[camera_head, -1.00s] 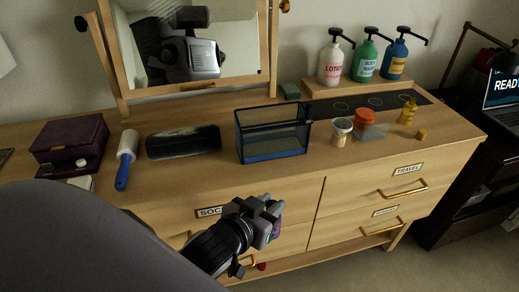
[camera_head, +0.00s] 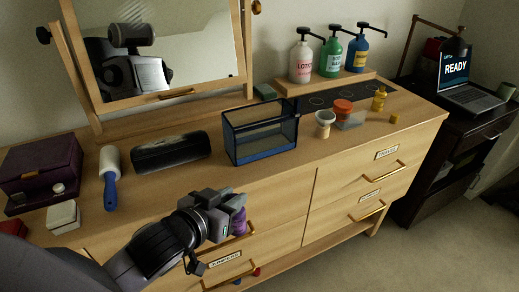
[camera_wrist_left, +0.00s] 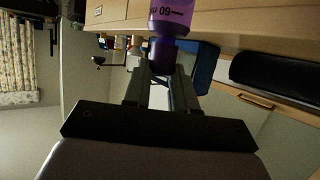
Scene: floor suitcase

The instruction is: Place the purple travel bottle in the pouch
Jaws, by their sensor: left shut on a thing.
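The purple travel bottle (camera_head: 239,221) is held in my left gripper (camera_head: 231,211), in front of the dresser drawers in the head view. In the left wrist view the bottle (camera_wrist_left: 170,14) shows printed markings, its dark purple cap end between the fingers. Most of it is hidden behind the gripper in the head view. A dark mesh, open-topped container with a blue base, likely the pouch (camera_head: 262,154), stands on the dresser top, above and to the right of my left gripper and apart from it. My right gripper is not in view.
The dresser top (camera_head: 205,180) is clear in front of the mesh container. A black case (camera_head: 170,153) and a lint roller (camera_head: 109,175) lie left of it. A small jar (camera_head: 325,124) and an orange-lidded container (camera_head: 343,108) stand right. A mirror (camera_head: 160,50) rises behind.

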